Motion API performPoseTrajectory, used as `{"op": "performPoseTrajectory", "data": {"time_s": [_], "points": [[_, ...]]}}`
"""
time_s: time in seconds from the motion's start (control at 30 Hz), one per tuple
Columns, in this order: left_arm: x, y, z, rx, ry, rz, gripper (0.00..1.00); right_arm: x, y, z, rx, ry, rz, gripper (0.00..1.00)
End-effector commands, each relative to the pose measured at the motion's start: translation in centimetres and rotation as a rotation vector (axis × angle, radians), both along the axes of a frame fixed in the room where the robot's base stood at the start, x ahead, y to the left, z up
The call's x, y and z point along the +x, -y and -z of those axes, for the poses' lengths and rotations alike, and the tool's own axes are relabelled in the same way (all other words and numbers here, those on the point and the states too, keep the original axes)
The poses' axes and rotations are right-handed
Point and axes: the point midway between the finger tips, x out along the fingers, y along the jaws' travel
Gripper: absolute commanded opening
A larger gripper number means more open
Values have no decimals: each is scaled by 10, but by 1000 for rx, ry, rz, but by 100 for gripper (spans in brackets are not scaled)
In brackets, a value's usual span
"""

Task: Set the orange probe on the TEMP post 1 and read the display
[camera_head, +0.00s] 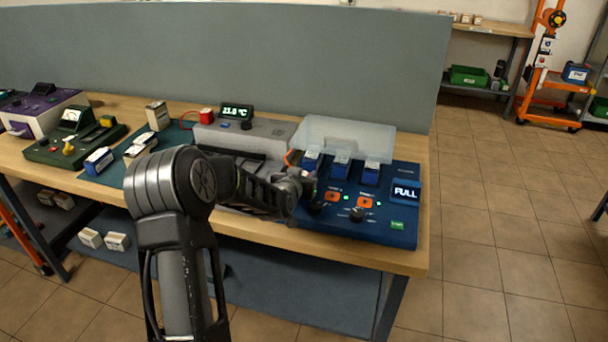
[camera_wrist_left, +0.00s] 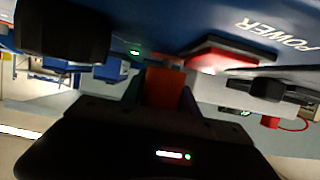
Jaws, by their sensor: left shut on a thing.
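My left gripper (camera_head: 302,187) reaches over the front left part of the blue charging station (camera_head: 398,232). In the left wrist view the gripper (camera_wrist_left: 165,92) is shut on an orange piece, which I take to be the orange probe (camera_wrist_left: 164,86). The arm hides the probe in the head view; only a bit of orange cable (camera_head: 289,157) shows behind the gripper. The display (camera_head: 236,112) on the grey unit (camera_head: 250,132) is lit and seems to read 21.6 °C. I cannot make out TEMP post 1 or whether the probe touches it. My right gripper is not in view.
The station has black knobs, orange switches (camera_head: 365,202), a screen reading FULL (camera_head: 406,191) and a raised clear lid (camera_head: 345,138). Blue batteries stand under the lid. The workbench's front edge (camera_head: 330,257) is clear.

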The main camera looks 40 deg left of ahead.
Motion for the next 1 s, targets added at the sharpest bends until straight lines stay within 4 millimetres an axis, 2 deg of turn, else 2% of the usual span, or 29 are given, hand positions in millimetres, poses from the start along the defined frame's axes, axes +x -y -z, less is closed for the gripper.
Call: {"op": "performPoseTrajectory", "data": {"time_s": [1.0], "points": [[0, 0, -1, 0, 1, 0, 0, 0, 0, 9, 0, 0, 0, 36]]}}
